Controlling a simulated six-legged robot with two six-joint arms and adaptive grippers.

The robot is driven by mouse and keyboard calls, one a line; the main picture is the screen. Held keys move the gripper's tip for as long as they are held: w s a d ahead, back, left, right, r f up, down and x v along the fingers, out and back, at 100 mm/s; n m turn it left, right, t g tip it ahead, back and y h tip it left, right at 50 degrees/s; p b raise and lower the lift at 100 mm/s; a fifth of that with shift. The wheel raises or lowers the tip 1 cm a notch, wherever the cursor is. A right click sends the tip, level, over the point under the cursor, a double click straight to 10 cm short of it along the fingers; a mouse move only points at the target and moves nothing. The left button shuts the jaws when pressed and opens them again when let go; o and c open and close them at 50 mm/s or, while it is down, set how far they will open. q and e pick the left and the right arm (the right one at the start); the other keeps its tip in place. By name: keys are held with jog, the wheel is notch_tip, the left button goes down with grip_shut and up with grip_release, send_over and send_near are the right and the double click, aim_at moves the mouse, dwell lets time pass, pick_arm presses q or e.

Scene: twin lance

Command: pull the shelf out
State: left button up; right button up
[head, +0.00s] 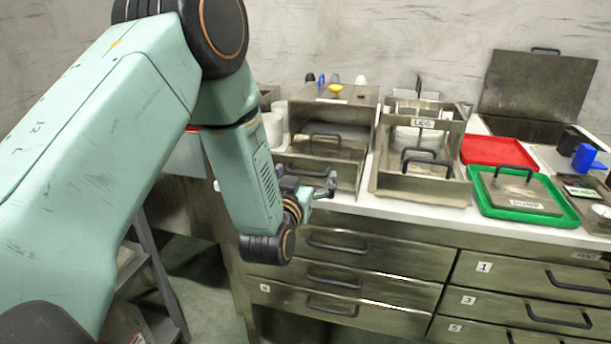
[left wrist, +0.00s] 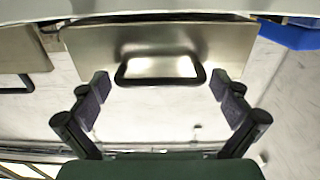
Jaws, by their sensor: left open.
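A metal shelf unit (head: 350,98) stands on the white counter. A shelf with a black handle (head: 338,136) shows in its front. In the left wrist view, a metal panel (left wrist: 160,38) bears a black bar handle (left wrist: 160,82). My left gripper (left wrist: 162,88) is open, with one finger on each side of this handle and a gap at both ends. I cannot tell how far the fingertips are from the panel. My right gripper is not in view.
A metal rack (head: 420,185) with handles stands right of the unit. A red tray (head: 497,151) and a green tray (head: 490,206) with a lidded plate lie further right. Drawers with black handles (head: 335,275) fill the counter's front. A blue object (left wrist: 287,34) shows in the wrist view.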

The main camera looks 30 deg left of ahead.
pick_arm(q)
jog(key=shift+w, duration=0.15)
jog(key=shift+r, duration=0.1)
jog(key=shift+c, duration=0.4)
jog(key=c, duration=1.2)
